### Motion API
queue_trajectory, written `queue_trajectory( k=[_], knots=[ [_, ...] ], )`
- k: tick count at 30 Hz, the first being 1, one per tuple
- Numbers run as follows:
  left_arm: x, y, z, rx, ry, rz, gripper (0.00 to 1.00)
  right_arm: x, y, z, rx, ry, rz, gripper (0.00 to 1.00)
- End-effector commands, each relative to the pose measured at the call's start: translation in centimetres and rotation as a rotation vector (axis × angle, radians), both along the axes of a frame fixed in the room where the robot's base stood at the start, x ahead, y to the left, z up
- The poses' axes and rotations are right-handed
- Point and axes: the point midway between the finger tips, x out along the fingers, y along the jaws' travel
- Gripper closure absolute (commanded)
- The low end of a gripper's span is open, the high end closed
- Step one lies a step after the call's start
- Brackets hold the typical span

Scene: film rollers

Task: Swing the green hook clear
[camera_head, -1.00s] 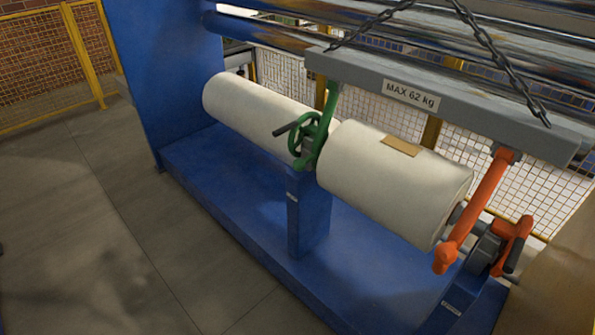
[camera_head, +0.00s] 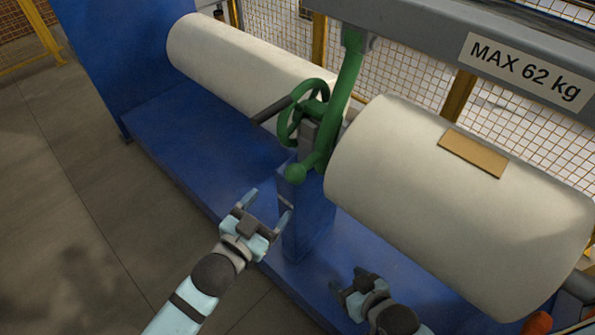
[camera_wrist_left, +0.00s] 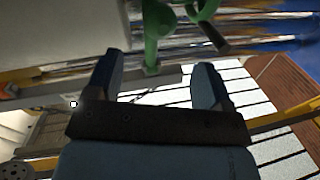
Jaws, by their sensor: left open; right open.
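The green hook (camera_head: 345,92) hangs from the grey lifting beam (camera_head: 420,45). Its lower end with a round knob is at the near end of the white roll (camera_head: 440,190), beside the green handwheel (camera_head: 287,127) on the blue post. In the left wrist view the green hook (camera_wrist_left: 152,35) shows beyond my fingers, at the top. My left gripper (camera_head: 269,205) is open and empty, below and left of the hook's knob, apart from it. My right gripper (camera_head: 352,283) is open and empty, lower right of the blue post. The orange hook is mostly out of view.
A second white roll (camera_head: 245,60) lies behind the handwheel. The blue post (camera_head: 308,215) stands between my grippers on the blue base (camera_head: 200,140). A tan label (camera_head: 472,153) is on the near roll. Open floor (camera_head: 60,220) lies at left.

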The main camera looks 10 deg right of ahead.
Motion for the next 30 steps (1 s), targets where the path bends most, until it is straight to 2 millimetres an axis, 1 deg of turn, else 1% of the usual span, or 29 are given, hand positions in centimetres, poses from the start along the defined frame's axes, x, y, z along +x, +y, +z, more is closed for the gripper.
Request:
queue_trajectory(
  k=[1,3,9,15,20,28,29,30],
  knots=[
    [0.9,-0.9,0.2,-0.002,-0.002,0.000,0.25,-0.3,0.1,-0.1,0.001,0.006,0.001,0.35],
    [2.0,-2.0,0.2,-0.002,-0.002,0.000,0.25,-0.4,0.1,-0.3,0.002,0.009,0.000,0.35],
    [4.9,-5.0,0.1,-0.002,0.000,0.001,0.25,-0.1,-0.2,-0.3,-0.003,0.004,-0.004,0.35],
    [7.0,-6.9,0.1,-0.001,-0.001,0.002,0.25,0.3,-0.6,-0.1,-0.009,-0.004,-0.008,0.35],
    [7.6,-7.6,0.0,-0.001,0.001,0.001,0.25,0.3,-0.7,-0.2,-0.011,-0.005,-0.007,0.35],
    [7.7,-7.7,0.0,-0.001,0.001,0.001,0.25,0.3,-0.5,-0.1,-0.009,-0.004,-0.004,0.35],
    [7.7,-7.7,0.0,-0.001,0.001,0.001,0.28,0.3,-0.5,-0.1,-0.009,-0.004,-0.003,0.35],
    [7.7,-7.7,0.0,-0.001,0.001,0.001,0.37,0.3,-0.5,-0.1,-0.008,-0.004,-0.002,0.35]
  ],
)
